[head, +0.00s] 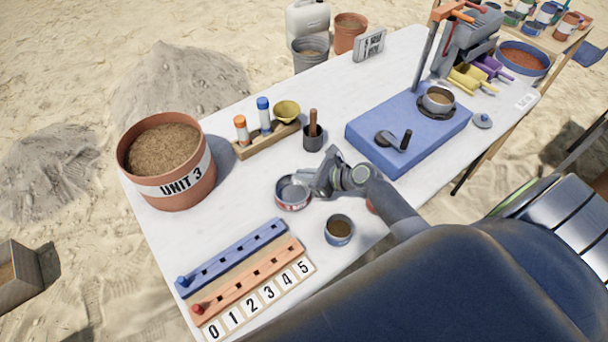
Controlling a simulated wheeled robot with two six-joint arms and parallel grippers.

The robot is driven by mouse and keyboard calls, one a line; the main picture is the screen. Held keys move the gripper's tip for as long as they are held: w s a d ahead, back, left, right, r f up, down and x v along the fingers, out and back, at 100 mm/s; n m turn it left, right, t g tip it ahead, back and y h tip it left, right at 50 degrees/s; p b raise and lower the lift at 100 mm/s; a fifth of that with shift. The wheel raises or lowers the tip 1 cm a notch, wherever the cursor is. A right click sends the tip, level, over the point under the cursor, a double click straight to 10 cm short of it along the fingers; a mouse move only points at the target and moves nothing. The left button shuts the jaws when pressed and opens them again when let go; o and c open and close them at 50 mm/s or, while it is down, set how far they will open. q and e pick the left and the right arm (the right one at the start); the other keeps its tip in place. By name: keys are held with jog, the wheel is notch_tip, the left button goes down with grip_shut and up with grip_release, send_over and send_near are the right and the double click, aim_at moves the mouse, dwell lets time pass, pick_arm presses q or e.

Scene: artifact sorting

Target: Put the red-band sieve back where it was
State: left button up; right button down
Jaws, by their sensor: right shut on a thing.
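The red-band sieve (292,203) is a round grey metal pan with a red band bearing white lettering. It is at the middle of the white table and looks empty inside. My right gripper (309,184) is shut on its right rim, with the arm coming in from the lower right. The sieve looks level; I cannot tell whether it touches the table. My left gripper is not in view.
A blue-banded cup of soil (339,231) stands just right of the sieve. A peg board (238,262) is at the front left, the UNIT 3 bucket (178,189) at the left. Behind are a wooden rack (266,139), a dark pot (313,139) and a blue block (375,142).

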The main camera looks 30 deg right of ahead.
jog(key=c, duration=1.6)
grip_release()
jog(key=shift+r, duration=0.1)
jog(key=v, duration=1.2)
